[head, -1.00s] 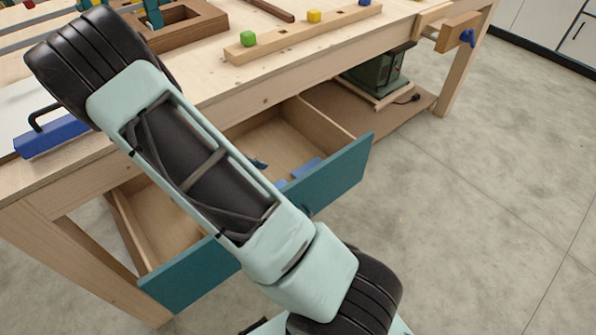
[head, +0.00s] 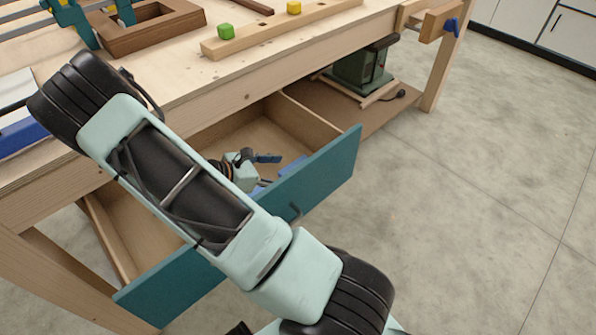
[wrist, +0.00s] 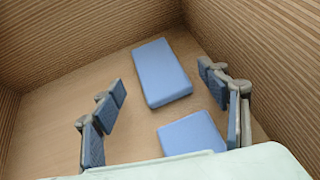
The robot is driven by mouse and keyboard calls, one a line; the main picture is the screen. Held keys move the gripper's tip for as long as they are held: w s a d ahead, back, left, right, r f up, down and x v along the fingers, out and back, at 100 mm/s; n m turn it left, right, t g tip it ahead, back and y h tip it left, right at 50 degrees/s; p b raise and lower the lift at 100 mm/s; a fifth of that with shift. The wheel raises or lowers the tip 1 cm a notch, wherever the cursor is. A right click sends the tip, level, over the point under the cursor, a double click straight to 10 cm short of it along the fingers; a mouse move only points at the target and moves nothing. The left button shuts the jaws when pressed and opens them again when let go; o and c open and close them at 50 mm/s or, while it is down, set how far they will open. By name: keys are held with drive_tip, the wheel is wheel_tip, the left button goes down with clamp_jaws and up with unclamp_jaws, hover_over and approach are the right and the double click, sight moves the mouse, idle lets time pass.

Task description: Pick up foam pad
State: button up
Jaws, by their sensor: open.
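Two flat blue foam pads lie on the floor of the open drawer. In the wrist view one pad (wrist: 161,72) lies farther off, between and beyond my fingertips. The other pad (wrist: 192,136) is nearer, between the fingers and partly cut off by my pale gripper body. In the head view a pad (head: 293,167) shows beside the drawer front. My gripper (wrist: 162,84) is open and empty, its blue-padded fingers spread to either side. In the head view my gripper (head: 262,162) is inside the drawer, partly hidden behind my arm.
The drawer's teal front (head: 330,180) and wooden walls enclose the gripper. A green machine (head: 362,68) stands on the lower shelf.

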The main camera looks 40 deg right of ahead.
sight(289, 167)
drive_tip(key=x, duration=0.3)
drive_tip(key=shift+r+b, duration=0.1)
drive_tip(key=shift+b, duration=0.25)
drive_tip(key=c, duration=0.8)
drive_tip(key=shift+c, duration=0.2)
